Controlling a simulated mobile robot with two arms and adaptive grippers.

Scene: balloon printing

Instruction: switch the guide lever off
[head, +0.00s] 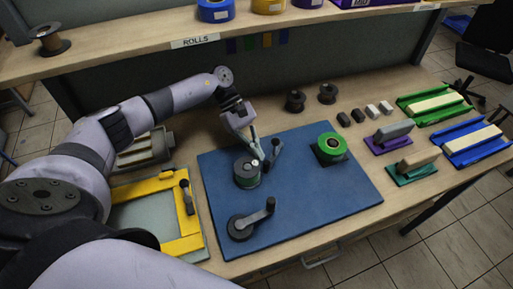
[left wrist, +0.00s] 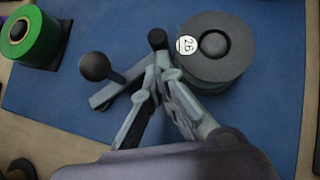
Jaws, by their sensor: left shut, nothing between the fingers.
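The guide lever is probably the small grey lever with a dark ball knob (head: 275,144) on the blue mat (head: 310,200), beside a dark grey spool (head: 247,173). In the left wrist view the lever's grey arm (left wrist: 106,98) and ball knob (left wrist: 95,67) lie left of my fingers, and the spool (left wrist: 215,48) lies right. My left gripper (head: 259,155) is shut and empty, pointing down between lever and spool. In the left wrist view its fingertips (left wrist: 164,66) overlap the lever's end near a black cap (left wrist: 157,39); I cannot tell whether they touch. My right gripper is not in view.
A crank with a black handle (head: 252,218) stands at the mat's front. A green roll (head: 331,146) sits right of the lever. A yellow frame (head: 160,188) with a handle lies left. Stamps, blocks and trays fill the right side. A shelf (head: 130,48) spans the back.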

